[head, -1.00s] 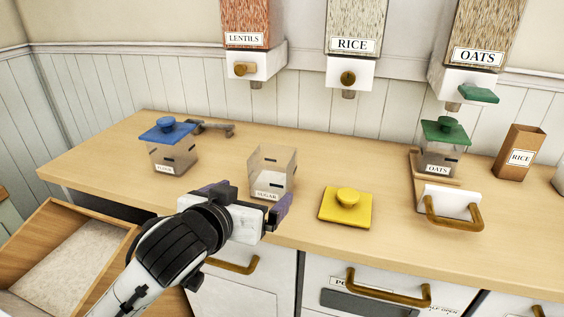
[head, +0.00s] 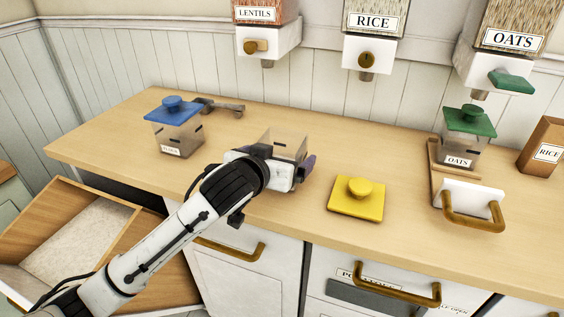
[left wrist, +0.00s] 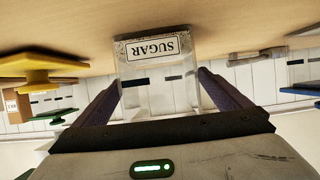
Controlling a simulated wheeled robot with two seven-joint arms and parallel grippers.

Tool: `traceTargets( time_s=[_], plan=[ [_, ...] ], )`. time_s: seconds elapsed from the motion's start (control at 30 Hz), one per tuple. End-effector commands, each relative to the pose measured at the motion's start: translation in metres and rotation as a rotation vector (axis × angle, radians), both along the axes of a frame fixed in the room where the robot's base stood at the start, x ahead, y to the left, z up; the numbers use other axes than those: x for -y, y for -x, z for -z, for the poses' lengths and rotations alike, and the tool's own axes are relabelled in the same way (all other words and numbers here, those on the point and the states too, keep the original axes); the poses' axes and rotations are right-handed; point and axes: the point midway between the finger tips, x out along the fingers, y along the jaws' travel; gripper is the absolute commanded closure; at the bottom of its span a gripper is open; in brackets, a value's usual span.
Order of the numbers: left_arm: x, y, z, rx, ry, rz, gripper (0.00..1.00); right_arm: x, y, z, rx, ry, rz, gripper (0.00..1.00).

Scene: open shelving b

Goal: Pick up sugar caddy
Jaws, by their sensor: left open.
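The sugar caddy is a clear, open-topped box with a SUGAR label. In the head view its upper part (head: 286,144) shows behind my left gripper (head: 284,160), which hides the rest. In the left wrist view the picture is upside down, and the caddy (left wrist: 157,62) stands on the counter with its label facing me. My left gripper (left wrist: 160,95) is open, with one purple finger on each side of the caddy. I cannot tell whether the fingers touch it. My right gripper is not in view.
A yellow lid (head: 357,198) lies right of the caddy. A blue-lidded flour caddy (head: 176,135) stands left. A green-lidded oats caddy (head: 464,142) and a rice box (head: 541,147) stand right. Dispensers hang above the wooden counter (head: 110,140). An open drawer (head: 120,250) juts out at lower left.

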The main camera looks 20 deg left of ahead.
Motion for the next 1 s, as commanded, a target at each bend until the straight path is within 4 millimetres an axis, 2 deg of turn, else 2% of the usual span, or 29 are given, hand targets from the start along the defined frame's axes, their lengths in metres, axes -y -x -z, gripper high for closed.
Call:
traceTargets(
  time_s=[0.1, 0.33, 0.67, 0.87, 1.0],
  plan=[
    [0.0, -0.008, 0.003, 0.0, 0.0, 0.0, 0.04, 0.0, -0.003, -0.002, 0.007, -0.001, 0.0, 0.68],
    [0.0, -0.008, 0.003, 0.001, 0.0, 0.001, 0.06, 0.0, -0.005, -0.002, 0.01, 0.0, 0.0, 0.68],
    [0.0, -0.008, 0.003, 0.0, 0.0, 0.0, 0.6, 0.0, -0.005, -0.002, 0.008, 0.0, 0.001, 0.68],
    [0.0, -0.008, 0.001, 0.005, 0.001, 0.001, 0.6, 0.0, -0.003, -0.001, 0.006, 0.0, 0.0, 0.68],
    [0.001, -0.009, -0.011, 0.008, 0.003, 0.001, 0.6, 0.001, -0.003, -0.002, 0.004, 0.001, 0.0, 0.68]
  ],
)
